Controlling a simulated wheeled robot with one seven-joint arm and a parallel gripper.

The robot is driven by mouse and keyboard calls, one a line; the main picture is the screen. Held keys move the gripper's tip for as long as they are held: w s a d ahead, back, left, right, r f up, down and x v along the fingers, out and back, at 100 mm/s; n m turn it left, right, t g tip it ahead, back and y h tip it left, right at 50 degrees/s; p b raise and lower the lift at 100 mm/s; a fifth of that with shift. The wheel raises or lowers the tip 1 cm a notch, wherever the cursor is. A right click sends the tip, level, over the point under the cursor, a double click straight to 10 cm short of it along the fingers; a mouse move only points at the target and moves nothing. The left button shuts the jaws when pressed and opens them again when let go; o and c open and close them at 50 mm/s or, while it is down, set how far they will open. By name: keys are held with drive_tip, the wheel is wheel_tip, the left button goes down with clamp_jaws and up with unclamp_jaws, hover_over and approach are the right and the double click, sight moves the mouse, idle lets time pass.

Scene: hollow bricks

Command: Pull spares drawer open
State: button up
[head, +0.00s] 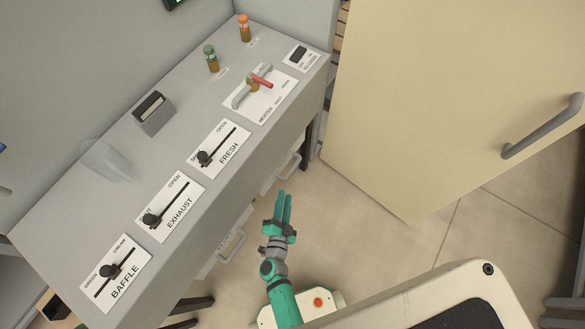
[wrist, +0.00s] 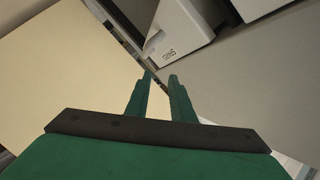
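Two grey handles show on the drawer fronts under the grey console in the head view: an upper handle (head: 288,165) and a lower-left handle (head: 232,245). The head view does not show which one is on the spares drawer. In the wrist view a pale front with a small dark label (wrist: 169,53) lies beyond the fingertips; the label is too small to read surely. My gripper (head: 284,194) is in front of the drawers, apart from both handles. Its fingers also show in the wrist view (wrist: 160,75), with a narrow gap and nothing between them.
A large cream door (head: 420,100) with a grey handle (head: 541,127) stands at the right. Tiled floor (head: 345,225) is clear between the door and my base.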

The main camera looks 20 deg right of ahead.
sight(293, 167)
drive_tip(key=w+d+f+m, duration=0.1)
drive_tip(key=w+d+f, duration=0.1)
drive_tip(key=w, duration=0.2)
drive_tip(key=w+d+f+m+g, duration=0.1)
drive_tip(key=w+d+f, duration=0.1)
drive_tip(key=w, duration=0.3)
drive_tip(key=w+d+f+h, duration=0.1)
drive_tip(key=w+d+f, duration=0.1)
drive_tip(key=w+d, duration=0.2)
drive_tip(key=shift+w+d+f+m+g, duration=0.2)
drive_tip(key=shift+w+m+g, duration=0.1)
drive_tip(key=shift+w+m, duration=0.1)
clamp_jaws()
